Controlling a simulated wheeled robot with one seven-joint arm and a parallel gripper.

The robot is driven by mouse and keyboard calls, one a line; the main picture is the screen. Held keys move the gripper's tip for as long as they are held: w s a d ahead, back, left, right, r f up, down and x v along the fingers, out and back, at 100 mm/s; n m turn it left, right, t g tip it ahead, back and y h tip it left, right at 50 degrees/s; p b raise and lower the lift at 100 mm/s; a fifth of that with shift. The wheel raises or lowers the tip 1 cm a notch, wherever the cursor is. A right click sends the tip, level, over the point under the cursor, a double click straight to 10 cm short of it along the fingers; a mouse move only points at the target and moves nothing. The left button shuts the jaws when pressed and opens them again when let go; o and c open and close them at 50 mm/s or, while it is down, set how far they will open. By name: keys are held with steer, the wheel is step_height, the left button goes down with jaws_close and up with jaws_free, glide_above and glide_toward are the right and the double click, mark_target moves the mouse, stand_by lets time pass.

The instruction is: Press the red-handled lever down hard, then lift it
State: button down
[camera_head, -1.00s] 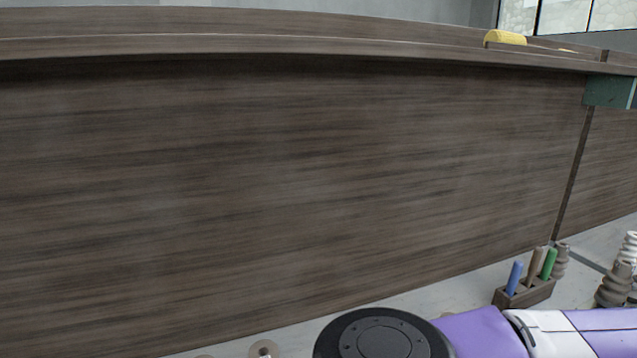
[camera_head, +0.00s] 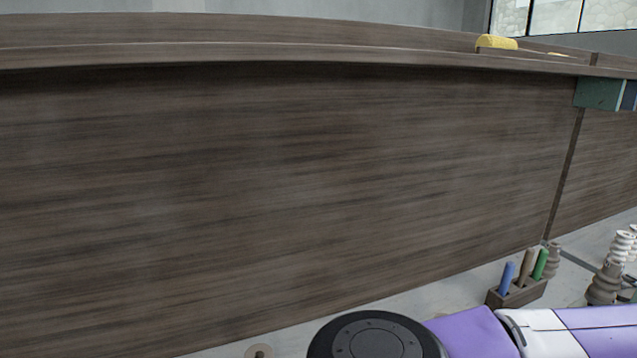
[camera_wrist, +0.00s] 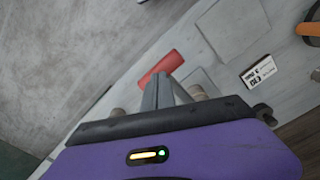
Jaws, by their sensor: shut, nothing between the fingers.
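A red bar (camera_wrist: 161,67), which looks like the lever's red handle, shows in the wrist view just beyond my fingertips. The rest of the lever cannot be made out. My gripper (camera_wrist: 160,84) is shut with nothing held, its grey fingers reaching toward the red bar. Whether the fingertips touch the bar or lie above it cannot be told. In the head view neither the lever nor my gripper shows; only my purple and white arm is at the lower right.
The wrist view shows a pale surface with a label (camera_wrist: 259,72) and an orange part (camera_wrist: 309,30) at right. In the head view a wooden panel (camera_head: 280,190) fills the middle. A small rack (camera_head: 516,293) with coloured handles and ribbed grey pieces (camera_head: 604,284) stand at right.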

step_height(320, 180, up, 6)
steer(key=p, duration=0.5)
stand_by(0.4)
